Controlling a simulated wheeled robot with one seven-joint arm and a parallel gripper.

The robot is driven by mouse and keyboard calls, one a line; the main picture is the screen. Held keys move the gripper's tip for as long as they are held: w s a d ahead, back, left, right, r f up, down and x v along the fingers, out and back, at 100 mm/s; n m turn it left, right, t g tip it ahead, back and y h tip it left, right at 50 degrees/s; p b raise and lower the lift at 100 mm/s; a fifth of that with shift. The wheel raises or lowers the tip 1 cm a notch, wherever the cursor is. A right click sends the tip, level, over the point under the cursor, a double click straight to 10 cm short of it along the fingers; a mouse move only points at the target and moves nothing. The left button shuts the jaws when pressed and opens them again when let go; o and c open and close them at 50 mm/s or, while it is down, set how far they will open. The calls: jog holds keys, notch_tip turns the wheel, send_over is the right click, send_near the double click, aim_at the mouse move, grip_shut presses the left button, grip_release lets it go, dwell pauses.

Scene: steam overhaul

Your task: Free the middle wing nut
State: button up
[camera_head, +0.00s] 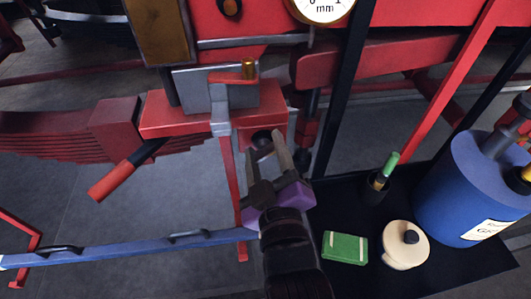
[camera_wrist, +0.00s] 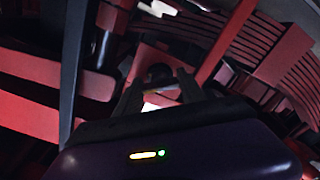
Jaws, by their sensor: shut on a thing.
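My gripper (camera_head: 270,142), with purple pads at its base, reaches up to a small dark round fitting (camera_head: 261,137) below the red block. The fingers are shut on this fitting, at the end face of the red block. In the wrist view, the dark fitting (camera_wrist: 159,72) sits between the two fingertips (camera_wrist: 160,88), with a pale bar just below it. I cannot make out wings on it, so I cannot tell whether it is the middle wing nut. No other wing nut is clear.
A red-and-black handle (camera_head: 116,177) sticks out at left. A blue bar (camera_head: 130,251) crosses below.

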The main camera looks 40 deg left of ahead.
jog(key=n+b, duration=0.1)
jog(key=n, duration=0.3)
jog(key=shift+n+b, duration=0.3)
jog(key=shift+b, duration=0.1)
jog(key=n+b, duration=0.1)
jog(key=n, duration=0.1)
jog(key=shift+n, duration=0.3)
jog(key=n+b, duration=0.2)
jog(key=n, duration=0.1)
jog(key=shift+n, duration=0.3)
jog(key=shift+n+b, duration=0.85)
jog(key=shift+n, duration=0.75)
jog(key=o, duration=1.4)
jog(key=shift+c, duration=0.2)
